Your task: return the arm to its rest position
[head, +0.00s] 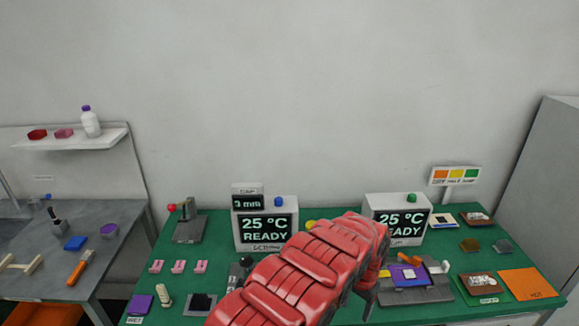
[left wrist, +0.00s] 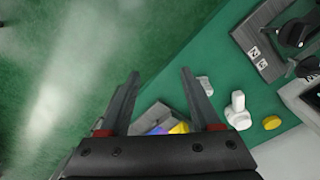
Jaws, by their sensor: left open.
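My red left arm comes in from the bottom of the head view and reaches over the middle of the green bench (head: 340,316). Its gripper (head: 367,290) points down at the arm's end, beside a grey fixture (head: 415,295) with a purple and yellow piece on it. In the left wrist view the two dark fingers of the gripper (left wrist: 160,82) stand wide apart with nothing between them. The arm hides part of the bench middle. My right gripper is in neither view.
Two display boxes reading 25 °C READY (head: 266,228) (head: 398,219) stand at the back. A lever stand with a red knob (head: 188,222) is at left. Pink clips (head: 178,267), an orange mat (head: 528,284) and a white knob-shaped part (left wrist: 238,112) lie on the bench.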

